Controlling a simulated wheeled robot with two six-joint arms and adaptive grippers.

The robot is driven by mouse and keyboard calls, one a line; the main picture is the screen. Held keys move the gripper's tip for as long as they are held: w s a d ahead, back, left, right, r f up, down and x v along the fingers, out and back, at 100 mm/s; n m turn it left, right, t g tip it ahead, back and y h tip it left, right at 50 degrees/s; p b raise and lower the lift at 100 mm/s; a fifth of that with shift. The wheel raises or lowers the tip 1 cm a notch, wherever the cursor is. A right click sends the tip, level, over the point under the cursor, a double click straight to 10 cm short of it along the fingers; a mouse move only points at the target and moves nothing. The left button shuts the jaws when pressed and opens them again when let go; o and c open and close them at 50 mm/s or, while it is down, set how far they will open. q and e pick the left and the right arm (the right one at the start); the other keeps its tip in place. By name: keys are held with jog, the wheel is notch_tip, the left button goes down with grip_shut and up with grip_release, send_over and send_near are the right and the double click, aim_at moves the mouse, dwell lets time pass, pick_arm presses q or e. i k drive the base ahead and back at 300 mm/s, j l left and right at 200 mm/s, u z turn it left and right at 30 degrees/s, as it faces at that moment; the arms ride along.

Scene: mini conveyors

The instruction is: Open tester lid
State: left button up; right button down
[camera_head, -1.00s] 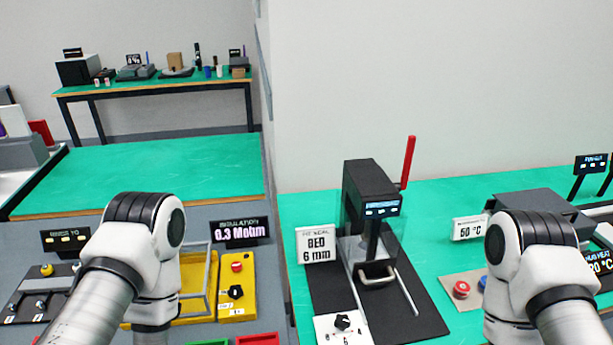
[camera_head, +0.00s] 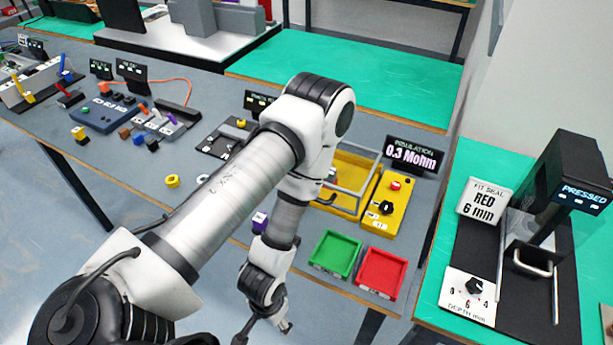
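The tester is a yellow box (camera_head: 393,213) with a red button and a black knob, under a sign reading "INSULATION 0.3 Mohm" (camera_head: 411,154). A grey frame lid (camera_head: 371,189) sits over its left part, partly hidden by my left arm. I cannot tell for certain how far it is raised. My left gripper (camera_head: 264,333) hangs at the bottom of the view, in front of and below the tester, left of the green tray. Its dark fingers are spread apart, with nothing visible between them. My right gripper is out of view.
A green tray (camera_head: 313,266) and a red tray (camera_head: 362,287) lie in front of the tester. A purple block (camera_head: 259,222) and a yellow nut (camera_head: 172,181) lie on the grey table. A black press (camera_head: 568,165) reading "PRESSED" stands on the green table at right.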

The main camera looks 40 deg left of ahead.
aim_at(329, 202)
jog(key=u, duration=1.05)
